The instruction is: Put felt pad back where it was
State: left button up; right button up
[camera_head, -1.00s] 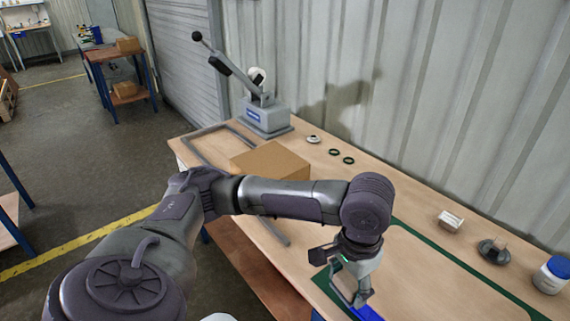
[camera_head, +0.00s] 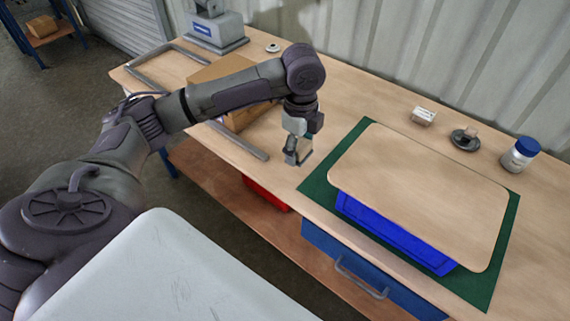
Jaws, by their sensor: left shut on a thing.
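My left gripper (camera_head: 294,160) is shut and hangs above the bench, just left of the green mat (camera_head: 322,180). What it holds is small, mostly hidden by the fingers, and I cannot make out what it is. I cannot pick out a felt pad for sure in this view. A pale wooden board (camera_head: 420,190) lies over a blue bin (camera_head: 395,235) on the mat. The bin's front shows below the board, and its inside is hidden. My right gripper is not in view.
Along the back stand a white block (camera_head: 423,116), a dark round dish (camera_head: 465,140) and a blue-lidded jar (camera_head: 520,155). A cardboard box (camera_head: 215,70) is partly behind my left arm. A grey lever press (camera_head: 215,32) and a grey frame (camera_head: 150,60) are at the far left.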

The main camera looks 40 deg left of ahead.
aim_at(287, 172)
pick_arm(q)
jog(key=w+a+f+m+b, duration=0.2)
jog(key=w+a+f+m, duration=0.3)
jog(key=m, duration=0.4)
jog(key=shift+m, duration=0.4)
jog(key=f, duration=0.6)
jog(key=s+f, duration=0.1)
jog(key=f, duration=0.2)
jog(key=shift+s+a+f+p, duration=0.1)
jog(key=shift+a+f+p, duration=0.2)
jog(key=shift+a, duration=0.1)
jog(key=o, duration=1.1)
jog(key=shift+f, duration=0.1)
notch_tip(287, 172, up, 12)
jog(key=shift+r+b, duration=0.2)
jog(key=shift+b, duration=0.35)
